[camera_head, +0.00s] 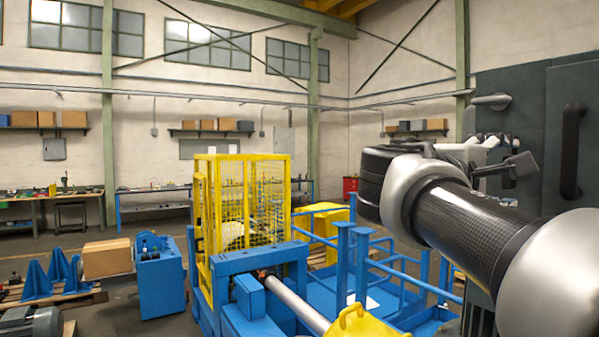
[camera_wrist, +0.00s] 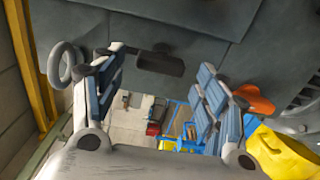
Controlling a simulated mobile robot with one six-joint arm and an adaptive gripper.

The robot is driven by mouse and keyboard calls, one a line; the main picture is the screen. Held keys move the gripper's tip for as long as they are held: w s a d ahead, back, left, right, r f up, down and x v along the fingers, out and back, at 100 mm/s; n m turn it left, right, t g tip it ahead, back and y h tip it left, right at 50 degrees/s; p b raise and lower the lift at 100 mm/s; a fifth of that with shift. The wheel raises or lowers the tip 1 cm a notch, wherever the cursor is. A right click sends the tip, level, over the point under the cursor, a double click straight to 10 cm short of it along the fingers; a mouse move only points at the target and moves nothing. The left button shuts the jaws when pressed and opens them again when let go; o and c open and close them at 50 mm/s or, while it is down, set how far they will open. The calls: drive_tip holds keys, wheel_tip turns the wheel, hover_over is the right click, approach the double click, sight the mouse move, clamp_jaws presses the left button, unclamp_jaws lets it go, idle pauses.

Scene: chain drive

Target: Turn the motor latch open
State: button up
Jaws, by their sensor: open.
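My gripper (camera_wrist: 162,68) is open in the wrist view, its two blue-grey padded fingers spread wide with nothing held between them. A dark block-shaped handle on a short stem (camera_wrist: 160,64) shows in the gap between the fingertips, against a dark grey panel (camera_wrist: 195,25). It may be the motor latch, but I cannot tell for sure. Whether a finger touches it is unclear. In the head view a dark handle (camera_head: 522,165) sticks out in front of the dark cabinet (camera_head: 530,100), close to my wrist. My wrist partly hides that area.
A pale ring (camera_wrist: 62,65) and an orange part (camera_wrist: 252,99) flank the fingers. The cabinet carries a silver handle (camera_head: 491,101) and a black bar handle (camera_head: 572,150). A yellow mesh cage (camera_head: 255,190) and blue railings (camera_head: 350,260) stand left of my arm.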

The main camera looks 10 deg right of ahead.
drive_tip(key=v, duration=1)
drive_tip(key=s+a+f+g+y+b, duration=0.1)
drive_tip(key=s+f+y+b, duration=0.2)
drive_tip(key=f, duration=1)
drive_tip(key=s+a+f+y+b, duration=0.1)
drive_tip(key=s+f+y, duration=0.3)
drive_tip(key=f, duration=0.9)
drive_tip(key=s+a+f+m+y+b, duration=0.1)
drive_tip(key=s+a+f+y, duration=0.2)
drive_tip(key=f, duration=0.4)
drive_tip(key=s+a+f+m+y+b, duration=0.1)
drive_tip(key=s+a+f+m+y, duration=0.1)
drive_tip(key=a+f, duration=0.3)
drive_tip(key=s+a+f+m+g+y+b, duration=0.1)
drive_tip(key=s+a+f+y, duration=0.2)
drive_tip(key=f, duration=0.8)
drive_tip(key=shift+s+a+m+y+b, duration=0.35)
drive_tip(key=shift+a+y, duration=0.45)
drive_tip(key=shift+a, duration=0.3)
drive_tip(key=shift+f, duration=0.1)
drive_tip(key=shift+c, duration=0.6)
